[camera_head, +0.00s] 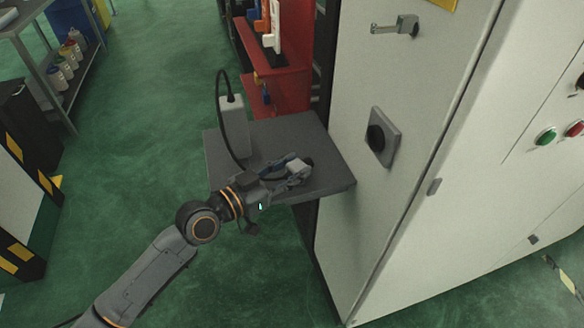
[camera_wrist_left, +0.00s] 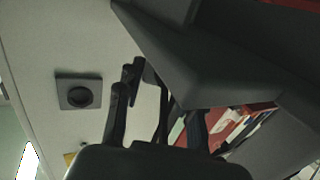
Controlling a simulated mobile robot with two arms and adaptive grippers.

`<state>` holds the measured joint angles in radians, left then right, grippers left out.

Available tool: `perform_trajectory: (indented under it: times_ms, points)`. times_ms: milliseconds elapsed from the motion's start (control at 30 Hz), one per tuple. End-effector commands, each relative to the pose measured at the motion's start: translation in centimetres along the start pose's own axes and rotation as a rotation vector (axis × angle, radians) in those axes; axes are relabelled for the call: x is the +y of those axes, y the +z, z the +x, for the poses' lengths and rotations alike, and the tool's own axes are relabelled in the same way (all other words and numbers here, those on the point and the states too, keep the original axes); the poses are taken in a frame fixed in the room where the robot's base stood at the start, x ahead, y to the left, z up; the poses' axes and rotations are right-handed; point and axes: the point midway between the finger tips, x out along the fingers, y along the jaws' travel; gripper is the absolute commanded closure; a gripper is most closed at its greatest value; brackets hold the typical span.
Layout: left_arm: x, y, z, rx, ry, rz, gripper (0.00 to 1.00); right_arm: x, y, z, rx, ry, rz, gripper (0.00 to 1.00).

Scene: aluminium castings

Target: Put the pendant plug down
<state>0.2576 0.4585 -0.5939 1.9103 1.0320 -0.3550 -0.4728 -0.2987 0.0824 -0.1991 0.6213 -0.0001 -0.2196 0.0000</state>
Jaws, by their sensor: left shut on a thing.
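My left gripper (camera_head: 298,170) is over the grey shelf (camera_head: 325,180) that juts from the cabinet. It is shut on the pendant plug (camera_head: 297,164), a small light-grey piece with a dark round end, partly hidden by the fingers. I cannot tell whether the plug touches the shelf. The light-grey pendant box (camera_head: 235,127) stands upright on the shelf's left part, with a black cable looping from its top. In the left wrist view the fingers (camera_wrist_left: 160,105) are dark and the plug is hard to make out; the shelf (camera_wrist_left: 205,60) fills the upper right. My right gripper is not in view.
A dark round socket (camera_head: 381,137) on a square plate is on the cabinet wall, right of the shelf; it also shows in the left wrist view (camera_wrist_left: 79,94). A red rack (camera_head: 287,75) stands behind the shelf. The shelf's front right part is bare.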

Motion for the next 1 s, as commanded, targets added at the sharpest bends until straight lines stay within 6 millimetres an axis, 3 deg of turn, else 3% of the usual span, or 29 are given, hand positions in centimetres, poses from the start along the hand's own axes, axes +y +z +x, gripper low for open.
perform_trajectory:
  times_ms: [400, 433, 533, 833, 1000]
  points:
    - [0.0, 1.3, 0.1, 0.0, 0.0, 0.001, 1.0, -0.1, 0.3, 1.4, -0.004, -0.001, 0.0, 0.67]
    - [0.0, 1.2, 0.0, -0.001, 0.0, 0.001, 0.59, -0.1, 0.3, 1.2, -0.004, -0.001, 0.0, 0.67]
    - [0.0, 1.1, 0.0, -0.001, 0.0, 0.001, 0.41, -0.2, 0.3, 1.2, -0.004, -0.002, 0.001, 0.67]
    - [0.0, 1.0, 0.0, 0.0, 0.0, 0.0, 0.41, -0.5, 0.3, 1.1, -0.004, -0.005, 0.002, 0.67]
    - [0.0, -0.5, 0.0, 0.001, 0.0, -0.002, 0.41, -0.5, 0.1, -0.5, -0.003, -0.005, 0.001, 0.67]
